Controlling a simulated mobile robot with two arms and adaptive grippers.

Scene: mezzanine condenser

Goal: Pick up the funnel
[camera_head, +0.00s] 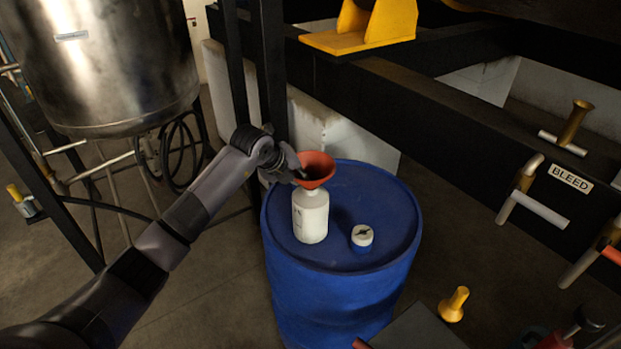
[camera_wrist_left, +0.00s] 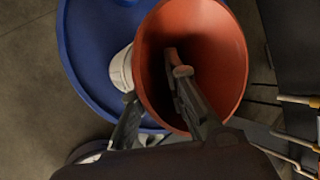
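The red-orange funnel (camera_head: 316,167) sits at the mouth of a white bottle (camera_head: 311,217) on top of a blue drum (camera_head: 375,258). My left gripper (camera_head: 296,172) is at the funnel's left rim. In the left wrist view the funnel (camera_wrist_left: 222,45) fills the upper middle. My left gripper (camera_wrist_left: 152,80) has one finger over the funnel's inside and the other outside, by the white bottle (camera_wrist_left: 121,70). The fingers stand apart with the funnel wall between them, and I see no firm closure on it. The funnel's spout is hidden. My right gripper is out of view.
A small white and blue container (camera_head: 362,237) stands on the drum, right of the bottle. A steel tank (camera_head: 110,70) is at the upper left. A black beam with a BLEED label (camera_head: 570,178) and pipe stubs runs along the right.

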